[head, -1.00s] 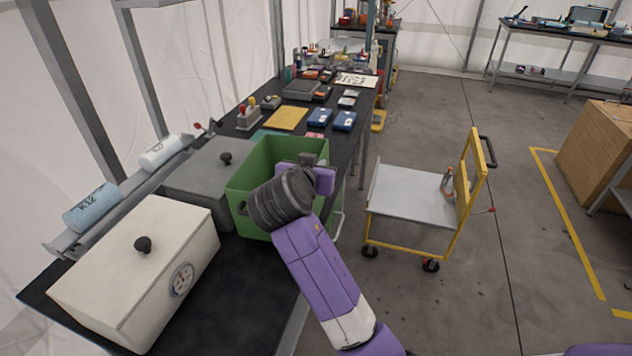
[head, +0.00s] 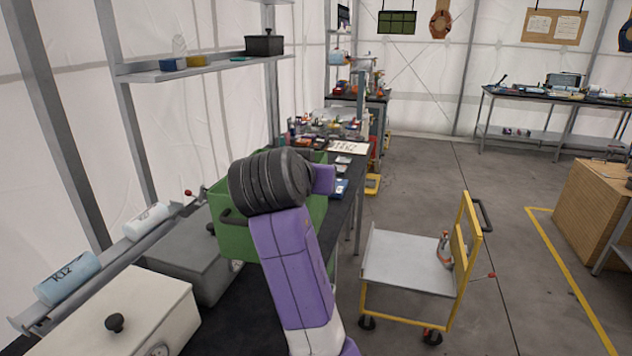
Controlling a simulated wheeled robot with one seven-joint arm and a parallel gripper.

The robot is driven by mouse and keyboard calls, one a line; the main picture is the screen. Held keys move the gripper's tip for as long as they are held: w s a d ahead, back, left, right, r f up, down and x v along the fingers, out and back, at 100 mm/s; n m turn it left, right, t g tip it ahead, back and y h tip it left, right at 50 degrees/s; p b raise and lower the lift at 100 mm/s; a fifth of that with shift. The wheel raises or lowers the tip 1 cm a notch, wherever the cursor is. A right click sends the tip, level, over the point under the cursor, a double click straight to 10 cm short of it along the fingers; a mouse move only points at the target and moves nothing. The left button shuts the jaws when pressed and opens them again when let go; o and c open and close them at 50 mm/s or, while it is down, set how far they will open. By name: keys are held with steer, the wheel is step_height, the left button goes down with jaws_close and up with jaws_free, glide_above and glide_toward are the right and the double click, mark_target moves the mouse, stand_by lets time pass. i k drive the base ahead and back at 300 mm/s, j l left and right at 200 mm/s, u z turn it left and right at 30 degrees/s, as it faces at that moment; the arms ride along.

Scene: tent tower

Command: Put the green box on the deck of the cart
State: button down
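The green box (head: 237,242) is an open-topped bin with a dark handle on its left side. It hangs above the black workbench, left of centre in the head view. My gripper (head: 322,180) is at the box, mostly hidden behind my dark wrist and purple arm. The fingers do not show, but the box has risen with the arm, so the gripper appears shut on it. The cart (head: 464,255) stands on the floor to the right, with a yellow frame and push handle. Its grey deck (head: 400,265) is flat and mostly bare.
A red-and-grey bottle-like item (head: 444,250) stands at the deck's handle end. A grey lidded case (head: 190,262) and a white lidded case (head: 140,300) sit on the workbench. The floor around the cart is clear.

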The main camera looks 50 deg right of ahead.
mark_target(408, 257)
steer(key=k+l, duration=0.15)
steer(key=l, duration=0.3)
steer(key=k+l, duration=0.1)
steer(key=l, duration=0.3)
steer(key=k+l, duration=0.15)
steer(key=l, duration=0.3)
steer(key=k+l, duration=0.1)
steer(key=l, duration=0.35)
steer(key=k+l, duration=0.15)
steer(key=l, duration=0.3)
steer(key=k+l, duration=0.15)
steer(key=l, duration=0.25)
